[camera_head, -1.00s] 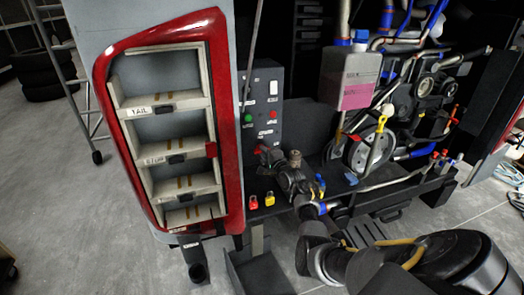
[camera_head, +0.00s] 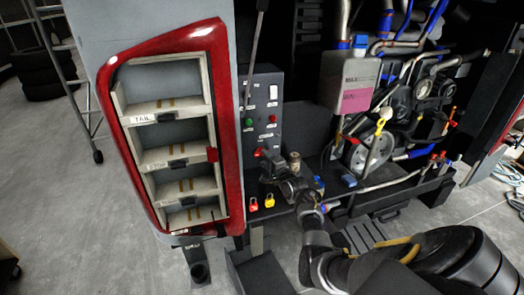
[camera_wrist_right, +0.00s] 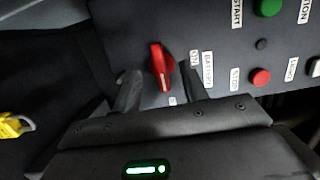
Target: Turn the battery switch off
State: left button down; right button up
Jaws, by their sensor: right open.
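The battery switch, a red knob (camera_wrist_right: 161,67), sits on the dark control panel (camera_wrist_right: 120,25) in the right wrist view. Labels reading ON and BATTERY (camera_wrist_right: 208,69) are beside it. My right gripper (camera_wrist_right: 160,82) is open, with one finger on each side of the knob; I cannot tell whether they touch it. In the head view my right gripper (camera_head: 266,168) is at the lower part of the panel (camera_head: 262,106), and the knob (camera_head: 257,153) shows only as a bit of red. My left gripper is not in view.
Green (camera_wrist_right: 268,7) and red (camera_wrist_right: 260,77) push buttons are on the same panel. A red padlock (camera_head: 254,204) and a yellow padlock (camera_head: 269,200) hang below. The red-framed tail-light housing (camera_head: 234,130) stands left; engine parts and pipes crowd the right.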

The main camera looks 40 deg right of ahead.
jog(key=s+a+p, duration=0.2)
jog(key=s+p, duration=0.3)
jog(key=s, duration=0.1)
dwell(0.4)
jog(key=s+a+b, duration=0.1)
jog(key=s+b, duration=0.1)
jog(key=s, duration=0.8)
jog(key=shift+s+a, duration=0.25)
jog(key=shift+s, duration=0.05)
